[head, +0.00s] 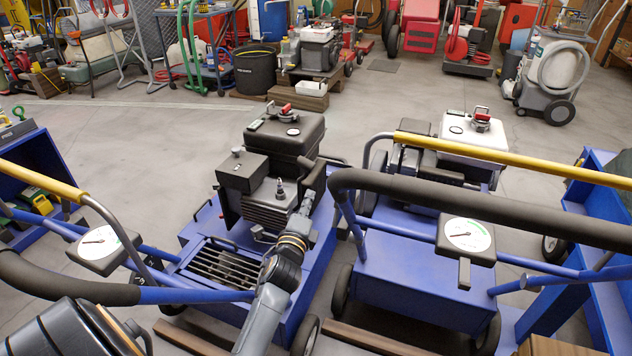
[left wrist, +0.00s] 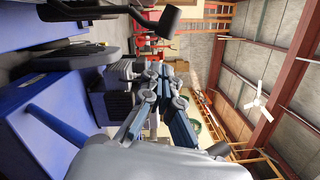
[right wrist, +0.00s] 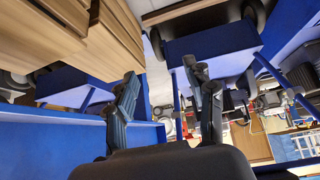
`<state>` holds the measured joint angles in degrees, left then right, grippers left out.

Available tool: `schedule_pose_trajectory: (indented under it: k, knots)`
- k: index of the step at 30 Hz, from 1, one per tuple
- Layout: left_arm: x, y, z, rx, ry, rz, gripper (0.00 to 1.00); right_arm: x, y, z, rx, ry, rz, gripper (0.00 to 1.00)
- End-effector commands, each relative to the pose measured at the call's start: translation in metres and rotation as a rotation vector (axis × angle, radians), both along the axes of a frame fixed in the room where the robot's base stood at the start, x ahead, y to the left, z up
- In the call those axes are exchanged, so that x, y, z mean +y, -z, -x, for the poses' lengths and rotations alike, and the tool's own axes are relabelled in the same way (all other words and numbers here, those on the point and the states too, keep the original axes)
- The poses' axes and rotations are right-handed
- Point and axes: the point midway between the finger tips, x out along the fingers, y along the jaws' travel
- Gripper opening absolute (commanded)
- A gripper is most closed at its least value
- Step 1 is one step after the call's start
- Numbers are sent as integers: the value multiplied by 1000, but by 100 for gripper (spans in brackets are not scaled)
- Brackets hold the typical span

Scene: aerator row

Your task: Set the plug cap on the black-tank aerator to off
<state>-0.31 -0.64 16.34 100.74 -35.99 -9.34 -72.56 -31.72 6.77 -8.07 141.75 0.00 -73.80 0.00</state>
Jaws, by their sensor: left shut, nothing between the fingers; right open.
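The black-tank aerator (head: 262,172) stands left of centre in the head view, with a black tank (head: 284,134) on top. A small dark upright piece (head: 280,190) on its engine looks like the plug cap; whether it is seated I cannot tell. My left gripper (head: 308,198) is at the engine's right side, right of that piece and apart from it. Its fingers are shut and empty; they also show in the left wrist view (left wrist: 162,84). My right gripper (right wrist: 165,88) is open and empty in the right wrist view and is outside the head view.
A white-tank aerator (head: 472,136) stands close on the right. Push handles with black grips (head: 480,203) and round gauges (head: 467,235) cross the foreground. Wooden planks (right wrist: 75,40) are close to my right gripper. The floor behind the aerators is open.

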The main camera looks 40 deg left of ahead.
Motion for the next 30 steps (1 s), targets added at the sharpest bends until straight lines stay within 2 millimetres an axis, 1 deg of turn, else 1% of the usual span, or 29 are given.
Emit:
schedule_pose_trajectory:
  k: [5,9,15,21,30]
  knots:
    - [12,-2,-30,-4,0,-2,0,9,-11,-25,-135,-11,-30,54]
    - [21,-2,-53,-2,0,-1,0,17,-27,-47,-263,-20,-58,54]
    - [30,-4,-75,-1,0,0,0,25,-48,-66,-403,-30,-90,54]
    - [33,-5,-83,-1,0,-1,0,28,-57,-72,-456,-33,-102,54]
    - [33,-5,-83,0,0,0,0,28,-58,-72,-459,-33,-103,54]
